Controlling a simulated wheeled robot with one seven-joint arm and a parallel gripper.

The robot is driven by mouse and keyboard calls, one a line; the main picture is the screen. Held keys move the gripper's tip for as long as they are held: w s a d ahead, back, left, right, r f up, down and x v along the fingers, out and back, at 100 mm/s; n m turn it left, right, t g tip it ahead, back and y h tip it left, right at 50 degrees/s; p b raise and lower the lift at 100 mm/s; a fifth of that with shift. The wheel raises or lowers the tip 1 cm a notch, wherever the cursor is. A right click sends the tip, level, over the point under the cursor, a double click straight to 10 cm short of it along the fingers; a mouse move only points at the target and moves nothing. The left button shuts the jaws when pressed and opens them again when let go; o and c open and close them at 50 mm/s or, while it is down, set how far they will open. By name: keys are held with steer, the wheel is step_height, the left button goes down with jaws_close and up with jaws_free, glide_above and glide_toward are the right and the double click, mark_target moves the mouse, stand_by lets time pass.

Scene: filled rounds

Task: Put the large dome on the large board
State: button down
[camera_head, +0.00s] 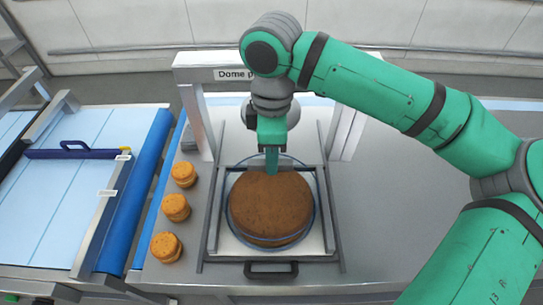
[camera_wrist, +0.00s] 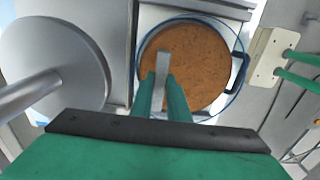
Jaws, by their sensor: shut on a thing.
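The large dome (camera_head: 314,207) is clear with a thin bluish rim, and its rim also shows in the wrist view (camera_wrist: 242,92). It is around or just above a brown round cake (camera_head: 270,208). I cannot tell whether its rim touches the surface below. My gripper (camera_head: 272,170) points down over the cake and is shut on the dome's grey handle, seen between the green fingers in the wrist view (camera_wrist: 162,88). A pale board (camera_head: 229,243) lies under the cake inside a grey frame; the cake hides most of it.
Several small orange-brown rounds (camera_head: 176,207) stand in a row left of the frame. A grey arch with a sign starting "Dome" (camera_head: 232,74) stands behind. A blue-edged conveyor (camera_head: 135,190) lies at the left. The grey counter (camera_head: 400,200) right of the frame is clear.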

steer(key=shift+f, duration=0.2)
stand_by(0.6)
steer(key=c, duration=1.1)
jaws_free()
steer(key=shift+r, duration=3.5)
steer(key=shift+d, duration=0.15)
